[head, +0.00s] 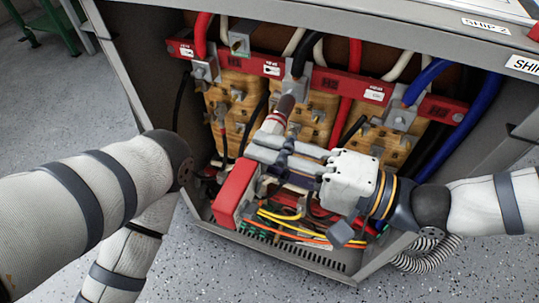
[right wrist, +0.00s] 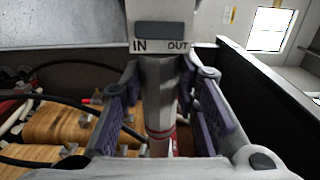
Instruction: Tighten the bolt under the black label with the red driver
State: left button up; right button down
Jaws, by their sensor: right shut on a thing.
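The dark end is just below the middle lug (head: 298,85) of the black cable (head: 302,52). A small white label (head: 272,70) is left of that lug; its text is too small to read. The lug's bolt is unclear. My left gripper is out of view.
A red bar (head: 335,82) crosses several wooden-looking coil blocks (head: 238,98), with red and blue cables (head: 424,80) above. A red box (head: 235,192) and yellow and orange wires (head: 285,229) lie low in the cabinet. Metal cabinet sides stand close on both sides.

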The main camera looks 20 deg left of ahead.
jog(key=shift+w+b, duration=0.45)
jog(key=shift+w, duration=0.4)
dwell(0.5)
jog(key=shift+w+r, duration=0.1)
jog(key=shift+w, duration=0.35)
dwell(1.9)
jog(key=shift+s+p, duration=0.9)
jog(key=shift+s, duration=0.4)
jog(key=shift+s+p, duration=0.45)
jog(key=shift+s, duration=0.55)
